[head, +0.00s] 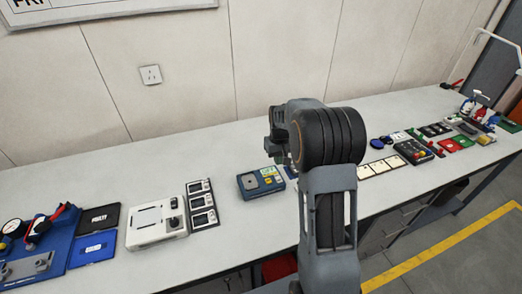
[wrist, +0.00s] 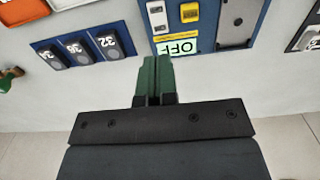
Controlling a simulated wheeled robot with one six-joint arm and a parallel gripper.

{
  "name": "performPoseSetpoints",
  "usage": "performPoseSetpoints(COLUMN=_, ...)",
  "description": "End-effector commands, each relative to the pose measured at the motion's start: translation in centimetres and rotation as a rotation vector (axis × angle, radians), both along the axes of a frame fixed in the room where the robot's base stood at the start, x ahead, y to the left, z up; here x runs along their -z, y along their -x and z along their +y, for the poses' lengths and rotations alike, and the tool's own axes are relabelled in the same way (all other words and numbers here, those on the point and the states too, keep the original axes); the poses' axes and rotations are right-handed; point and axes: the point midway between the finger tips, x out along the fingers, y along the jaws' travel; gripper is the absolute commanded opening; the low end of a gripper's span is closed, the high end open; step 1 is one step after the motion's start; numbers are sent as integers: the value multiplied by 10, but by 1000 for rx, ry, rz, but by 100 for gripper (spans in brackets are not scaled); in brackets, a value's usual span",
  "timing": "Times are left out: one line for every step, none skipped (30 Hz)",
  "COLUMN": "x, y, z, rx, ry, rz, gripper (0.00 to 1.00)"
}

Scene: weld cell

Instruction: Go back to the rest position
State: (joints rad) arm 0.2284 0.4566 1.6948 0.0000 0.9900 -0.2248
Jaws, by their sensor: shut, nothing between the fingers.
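My gripper (wrist: 157,80) shows in the wrist view with its green fingers shut together and nothing between them. It hangs over the grey-white bench top, in front of a blue device (wrist: 210,28) with an OFF label and a yellow switch. In the head view my raised arm fills the middle and hides the gripper. A blue device with a grey plate (head: 261,182) sits on the bench just left of the arm.
The long bench (head: 150,180) runs along the wall. A white box (head: 156,223), a black panel strip (head: 202,205) and a blue gauge fixture (head: 35,245) stand at left. Several cards, a dark control box (head: 413,151) and clamps (head: 480,108) lie at right. A numbered blue rack (wrist: 82,48) is near the gripper.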

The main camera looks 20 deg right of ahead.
Motion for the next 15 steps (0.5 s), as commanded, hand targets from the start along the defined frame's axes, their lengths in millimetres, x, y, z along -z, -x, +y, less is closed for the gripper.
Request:
performPoseSetpoints(x=0, y=0, z=0, rx=0, ry=0, rz=0, gripper=0)
performPoseSetpoints(x=0, y=0, z=0, rx=0, ry=0, rz=0, gripper=0)
performPoseSetpoints(x=0, y=0, z=0, rx=3, ry=0, rz=0, gripper=0)
performPoseSetpoints(x=0, y=0, z=0, rx=10, ry=0, rz=-1, gripper=0)
performPoseSetpoints(x=0, y=0, z=0, rx=21, ry=1, rz=-3, gripper=0)
performPoseSetpoints(x=5, y=4, z=1, rx=37, ry=-2, rz=8, gripper=0)
performPoseSetpoints(x=11, y=9, z=2, rx=47, ry=-4, rz=22, gripper=0)
performPoseSetpoints(x=15, y=16, z=4, rx=57, ry=-7, rz=36, gripper=0)
performPoseSetpoints(x=15, y=26, z=6, rx=72, ry=-8, rz=44, gripper=0)
performPoseSetpoints(x=11, y=34, z=9, rx=82, ry=-8, rz=45, gripper=0)
performPoseSetpoints(x=6, y=43, z=14, rx=89, ry=-6, rz=42, gripper=0)
performPoseSetpoints(x=-1, y=55, z=20, rx=97, ry=-5, rz=35, gripper=0)
performPoseSetpoints(x=-8, y=64, z=25, rx=101, ry=-3, rz=26, gripper=0)
performPoseSetpoints(x=-15, y=73, z=30, rx=104, ry=-1, rz=14, gripper=0)
performPoseSetpoints(x=-24, y=86, z=37, rx=107, ry=2, rz=-3, gripper=0)
